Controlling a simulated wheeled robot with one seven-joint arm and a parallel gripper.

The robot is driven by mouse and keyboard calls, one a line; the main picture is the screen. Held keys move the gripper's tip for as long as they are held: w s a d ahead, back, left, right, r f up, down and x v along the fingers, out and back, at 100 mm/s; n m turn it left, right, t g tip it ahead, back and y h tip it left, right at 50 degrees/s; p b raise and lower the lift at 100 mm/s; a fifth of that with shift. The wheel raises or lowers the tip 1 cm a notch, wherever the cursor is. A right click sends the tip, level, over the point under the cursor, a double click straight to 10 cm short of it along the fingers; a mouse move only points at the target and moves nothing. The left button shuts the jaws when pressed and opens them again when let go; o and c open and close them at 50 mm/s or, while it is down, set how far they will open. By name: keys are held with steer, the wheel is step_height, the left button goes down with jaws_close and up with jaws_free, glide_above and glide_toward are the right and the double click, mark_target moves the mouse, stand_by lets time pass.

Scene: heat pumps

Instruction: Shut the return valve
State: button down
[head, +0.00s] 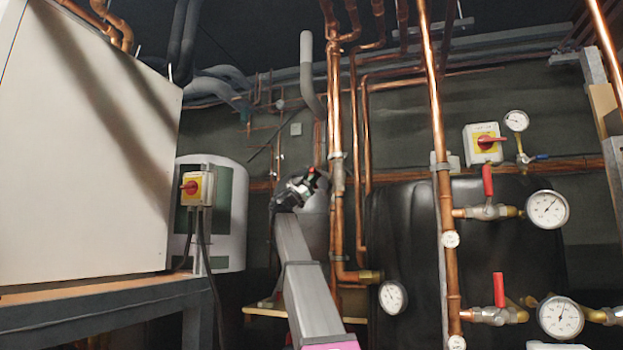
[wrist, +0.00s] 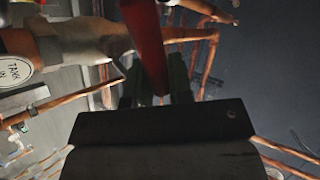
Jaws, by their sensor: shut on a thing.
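My gripper (wrist: 155,92) is shut on a red lever handle (wrist: 148,40), which runs up between its two dark fingers in the wrist view. The handle crosses in front of a thick brass-and-copper pipe (wrist: 85,42). In the head view my gripper (head: 300,188) is at the far end of my raised arm, left of the tall copper pipes. A bit of red shows at its tip there, but the valve body is mostly hidden. I cannot read a return label on the held valve.
Two other red-handled valves, upper (head: 488,182) and lower (head: 499,290), stand with upright handles at the right, beside gauges (head: 547,209). A white round tag (wrist: 14,70) hangs at the wrist view's left. A large pale cabinet (head: 85,150) fills the left. Copper pipes (head: 335,120) rise close to my gripper.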

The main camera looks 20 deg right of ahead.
steer(key=c, duration=1)
jaws_free()
steer(key=shift+f, duration=0.1)
steer(key=shift+c, duration=0.2)
steer(key=shift+w+d+r+n+t+y, duration=0.25)
steer(key=shift+r+n+t+y, duration=0.25)
steer(key=shift+n+t, duration=0.4)
steer(key=shift+w+d+r+n+t+y, duration=0.15)
steer(key=shift+r+n+t+y, duration=0.3)
steer(key=shift+n+t, duration=0.45)
steer(key=w+r+n+t+y, duration=0.1)
steer(key=n, duration=0.1)
steer(key=w+d+r+n+t+y, duration=0.1)
steer(key=n+y, duration=0.1)
steer(key=shift+w+t, duration=0.1)
steer(key=shift+t, duration=0.2)
steer(key=w+n+y, duration=0.1)
steer(key=d+r+n+y, duration=0.1)
steer(key=shift+w+d+r+n+y, duration=0.1)
steer(key=shift+w+n+y, duration=0.2)
steer(key=shift+w, duration=0.1)
steer(key=s+a+n+y, duration=0.1)
steer(key=a+n+y, duration=0.2)
steer(key=a, duration=0.6)
steer(key=w+f+n+y, duration=0.2)
steer(key=f, duration=1.5)
steer(key=w+f+n+y, duration=0.3)
steer(key=f, duration=1.4)
steer(key=shift+d, duration=0.35)
